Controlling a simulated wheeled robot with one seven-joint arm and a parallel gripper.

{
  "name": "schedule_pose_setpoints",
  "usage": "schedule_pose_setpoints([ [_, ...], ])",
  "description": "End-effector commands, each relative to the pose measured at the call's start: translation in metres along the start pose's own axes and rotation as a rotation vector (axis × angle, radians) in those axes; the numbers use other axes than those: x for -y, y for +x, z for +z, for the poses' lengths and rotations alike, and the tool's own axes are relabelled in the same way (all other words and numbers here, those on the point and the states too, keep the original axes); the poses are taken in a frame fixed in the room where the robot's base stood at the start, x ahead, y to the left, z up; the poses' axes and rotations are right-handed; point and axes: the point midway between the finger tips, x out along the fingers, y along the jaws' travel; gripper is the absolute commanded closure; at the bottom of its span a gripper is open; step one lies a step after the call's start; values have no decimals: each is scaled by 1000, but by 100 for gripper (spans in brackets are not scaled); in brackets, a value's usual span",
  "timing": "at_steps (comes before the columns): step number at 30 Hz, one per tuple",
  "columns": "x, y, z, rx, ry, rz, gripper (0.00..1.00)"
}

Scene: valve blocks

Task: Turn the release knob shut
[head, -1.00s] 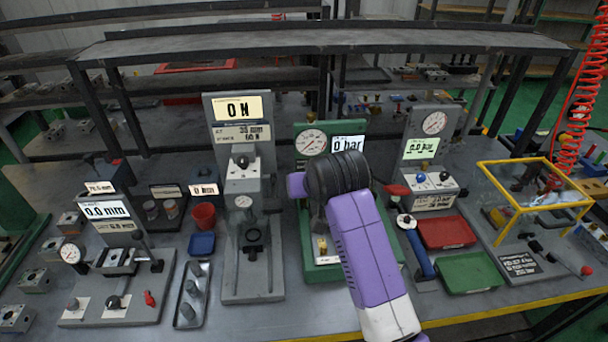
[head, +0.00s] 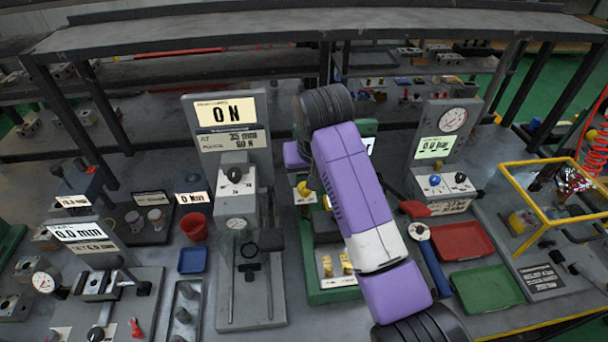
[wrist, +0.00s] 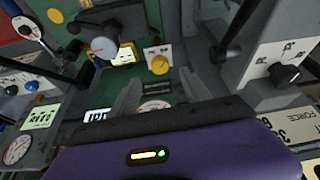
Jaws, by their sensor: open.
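The green test stand (head: 326,296) stands in the middle, largely hidden behind my arm in the head view. In the wrist view, a round yellow knob (wrist: 159,65) sits by a white label on its green face; I take it as the release knob. A yellow knob also shows beside my arm in the head view (head: 304,188). My gripper (wrist: 158,95) is open and empty, its two grey fingers apart, with the yellow knob beyond the gap and not touched. In the head view the fingers are hidden by my arm. The knob's turned position cannot be told.
A grey dial with a black handle (wrist: 103,47) is close beside the yellow knob. The grey force stand (head: 228,110) is left of the green stand. The grey gauge stand (head: 448,135), red tray (head: 462,240) and green tray (head: 488,288) are to the right. A shelf (head: 300,35) spans the back.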

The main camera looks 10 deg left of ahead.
Motion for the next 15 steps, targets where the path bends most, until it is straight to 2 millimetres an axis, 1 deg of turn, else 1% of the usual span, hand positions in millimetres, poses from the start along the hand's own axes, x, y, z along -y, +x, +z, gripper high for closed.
schedule_pose_setpoints([
  [5,0,17,1,5,0,1,45],
  [12,0,54,1,4,-1,1,45],
  [15,0,65,0,2,-1,1,45],
])
